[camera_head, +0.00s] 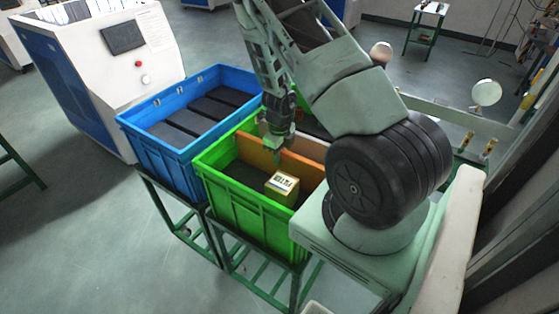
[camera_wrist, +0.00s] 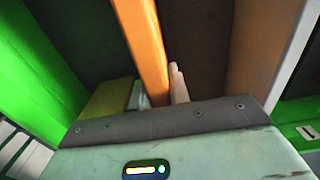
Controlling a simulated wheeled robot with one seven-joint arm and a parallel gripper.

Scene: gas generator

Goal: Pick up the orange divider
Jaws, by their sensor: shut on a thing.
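The orange divider (camera_head: 262,153) stands upright in the green crate (camera_head: 232,201) in the head view. It also shows in the wrist view (camera_wrist: 145,40) as an orange strip running up from between my fingers. My gripper (camera_head: 277,145) reaches down into the crate from above, at the divider's top edge. In the wrist view my gripper (camera_wrist: 158,92) has one finger on each side of the divider and is shut on it. The fingertips are partly hidden behind the dark edge of the gripper's body.
A yellow box (camera_head: 282,186) lies in the near part of the green crate. A blue crate (camera_head: 165,155) with dark dividers stands beside it on the left, both on green stands. A white and blue machine (camera_head: 95,70) stands behind. Floor at the lower left is clear.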

